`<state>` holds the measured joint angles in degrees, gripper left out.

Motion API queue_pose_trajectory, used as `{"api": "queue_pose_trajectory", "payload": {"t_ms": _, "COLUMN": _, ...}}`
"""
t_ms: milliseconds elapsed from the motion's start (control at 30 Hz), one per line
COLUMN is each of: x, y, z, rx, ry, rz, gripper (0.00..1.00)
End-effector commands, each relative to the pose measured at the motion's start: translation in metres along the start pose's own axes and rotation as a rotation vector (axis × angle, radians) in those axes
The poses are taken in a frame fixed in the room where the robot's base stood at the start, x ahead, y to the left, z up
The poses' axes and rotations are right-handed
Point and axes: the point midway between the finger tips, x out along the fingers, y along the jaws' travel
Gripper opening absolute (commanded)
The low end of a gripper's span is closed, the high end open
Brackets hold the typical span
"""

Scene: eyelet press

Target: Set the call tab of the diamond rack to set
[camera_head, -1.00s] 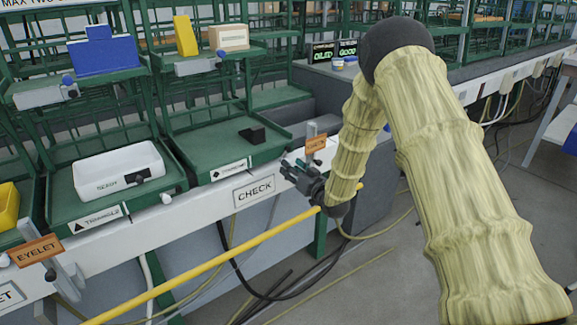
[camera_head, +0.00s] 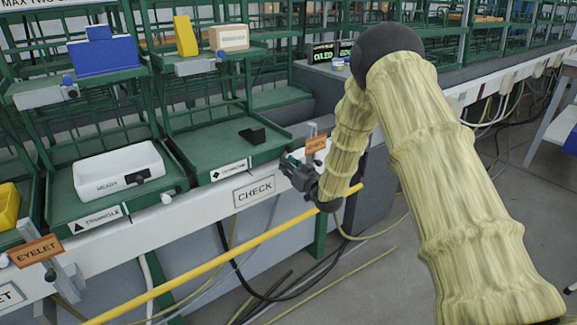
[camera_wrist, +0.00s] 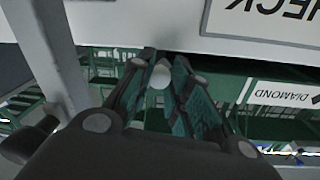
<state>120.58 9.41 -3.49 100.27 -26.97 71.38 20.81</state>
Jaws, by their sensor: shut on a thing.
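The diamond rack has a green tray (camera_head: 205,150) with a white diamond label (camera_head: 231,170) on its front edge. The label also shows upside down in the wrist view (camera_wrist: 288,94). My gripper (camera_head: 289,165) is at the right end of this front edge. In the wrist view, my gripper's fingers (camera_wrist: 158,78) are closed around a small pale rounded knob (camera_wrist: 158,76), which appears to be the diamond rack's call tab. The fingers hide most of the tab. Its position cannot be read. In the head view my gripper covers it.
A dark block (camera_head: 253,135) lies in the diamond tray. The triangle rack to the left holds a white bin (camera_head: 118,170) and has a pale knob (camera_head: 168,197) at its front. An orange sign on a post (camera_head: 316,144) stands close behind my gripper. A yellow pipe (camera_head: 215,256) runs below.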

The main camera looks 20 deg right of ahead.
Motion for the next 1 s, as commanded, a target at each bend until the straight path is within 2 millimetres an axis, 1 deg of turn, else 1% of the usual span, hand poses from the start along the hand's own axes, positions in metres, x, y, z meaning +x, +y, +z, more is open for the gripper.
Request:
{"api": "queue_pose_trajectory", "payload": {"t_ms": 367, "x": 0.0006, "y": 0.0079, "z": 0.0039, "rx": -0.185, "ry": 0.014, "rz": -0.003, "gripper": 0.00}}
{"api": "queue_pose_trajectory", "payload": {"t_ms": 667, "x": 0.0004, "y": 0.0087, "z": 0.0035, "rx": -0.199, "ry": 0.015, "rz": -0.003, "gripper": 0.00}}
{"api": "queue_pose_trajectory", "payload": {"t_ms": 700, "x": 0.0004, "y": 0.0088, "z": 0.0035, "rx": -0.199, "ry": 0.015, "rz": -0.003, "gripper": 0.20}}
{"api": "queue_pose_trajectory", "payload": {"t_ms": 767, "x": 0.0004, "y": 0.0088, "z": 0.0035, "rx": -0.198, "ry": 0.015, "rz": -0.003, "gripper": 0.31}}
{"api": "queue_pose_trajectory", "payload": {"t_ms": 800, "x": 0.0004, "y": 0.0088, "z": 0.0035, "rx": -0.198, "ry": 0.015, "rz": -0.003, "gripper": 0.39}}
{"api": "queue_pose_trajectory", "payload": {"t_ms": 833, "x": 0.0004, "y": 0.0087, "z": 0.0035, "rx": -0.198, "ry": 0.015, "rz": -0.003, "gripper": 0.42}}
{"api": "queue_pose_trajectory", "payload": {"t_ms": 1000, "x": 0.0004, "y": 0.0085, "z": 0.0034, "rx": -0.198, "ry": 0.015, "rz": -0.003, "gripper": 0.42}}
